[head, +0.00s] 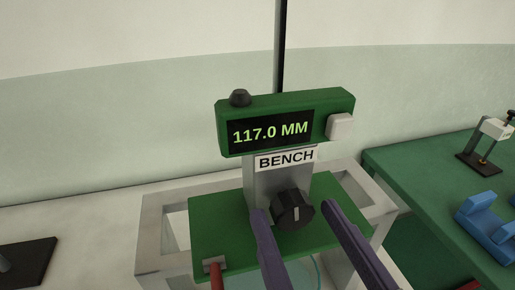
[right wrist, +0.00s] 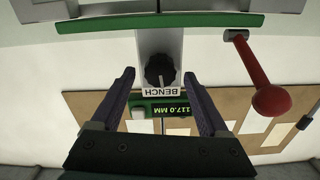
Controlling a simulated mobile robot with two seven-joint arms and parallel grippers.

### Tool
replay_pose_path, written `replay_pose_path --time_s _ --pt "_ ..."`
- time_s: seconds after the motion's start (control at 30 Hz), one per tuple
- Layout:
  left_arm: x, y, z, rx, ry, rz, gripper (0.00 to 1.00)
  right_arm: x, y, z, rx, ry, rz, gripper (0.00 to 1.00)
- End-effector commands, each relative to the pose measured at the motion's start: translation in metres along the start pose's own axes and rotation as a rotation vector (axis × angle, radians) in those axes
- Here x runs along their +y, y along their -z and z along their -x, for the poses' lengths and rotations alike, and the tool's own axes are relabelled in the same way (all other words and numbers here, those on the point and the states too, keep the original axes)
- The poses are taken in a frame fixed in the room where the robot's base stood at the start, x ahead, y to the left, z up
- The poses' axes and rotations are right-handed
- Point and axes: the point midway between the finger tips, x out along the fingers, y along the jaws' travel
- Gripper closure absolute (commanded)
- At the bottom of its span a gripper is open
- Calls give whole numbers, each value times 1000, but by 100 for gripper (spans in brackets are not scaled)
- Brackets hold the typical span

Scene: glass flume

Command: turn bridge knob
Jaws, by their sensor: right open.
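The black bridge knob (head: 293,210) sits on the grey upright below a label reading BENCH (head: 287,158). A white line on its face points about straight up in the head view. The knob also shows in the right wrist view (right wrist: 159,71), between and beyond the fingertips. My right gripper (head: 293,216) is open, with one purple finger on each side of the knob in the head view. The fingers look apart from the knob, though the exact distance is hard to tell. The green display (head: 271,132) above reads 117.0 MM. My left gripper is out of view.
A red-handled lever (right wrist: 262,85) hangs beside the bridge in the right wrist view. A green table (head: 405,158) at right carries a blue cradle (head: 487,222) and a small stand (head: 484,150). A dark plate (head: 32,262) lies at the far left.

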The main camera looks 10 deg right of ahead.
Motion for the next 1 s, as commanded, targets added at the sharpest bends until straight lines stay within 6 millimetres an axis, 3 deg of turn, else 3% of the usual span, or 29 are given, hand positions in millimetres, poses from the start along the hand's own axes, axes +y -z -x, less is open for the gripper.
replay_pose_path --time_s 0.4,1.0 --pt "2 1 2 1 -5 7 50 0 0 -10 -1 0 -1 24" --pt "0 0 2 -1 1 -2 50 0 0 -10 -1 0 -1 92"
